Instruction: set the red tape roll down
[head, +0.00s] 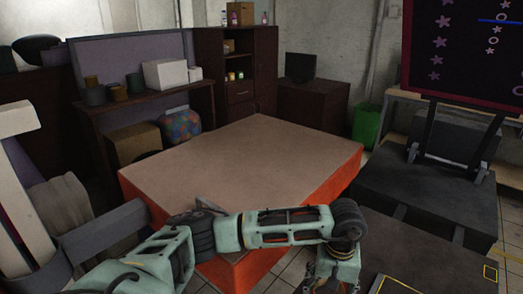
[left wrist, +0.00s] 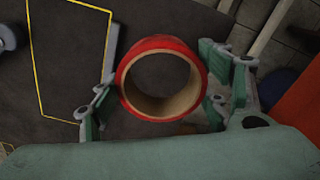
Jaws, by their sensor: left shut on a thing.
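The red tape roll (left wrist: 160,44) shows in the left wrist view, with a tan cardboard core and an open middle. My left gripper (left wrist: 160,88) is shut on it, with green-and-grey fingers on both sides of the ring. Beneath it is a dark surface (left wrist: 70,125) with a yellow outline. I cannot tell whether the roll touches that surface or hangs above it. In the head view my left arm reaches across to the lower right; its fingers and the roll are out of frame there. My right gripper is in neither view.
The dark surface (head: 440,263) with yellow outlines lies at lower right in the head view, beside a black machine (head: 415,195). A large orange-sided table (head: 240,165) with a bare top fills the middle. A green bin (head: 367,125) stands behind.

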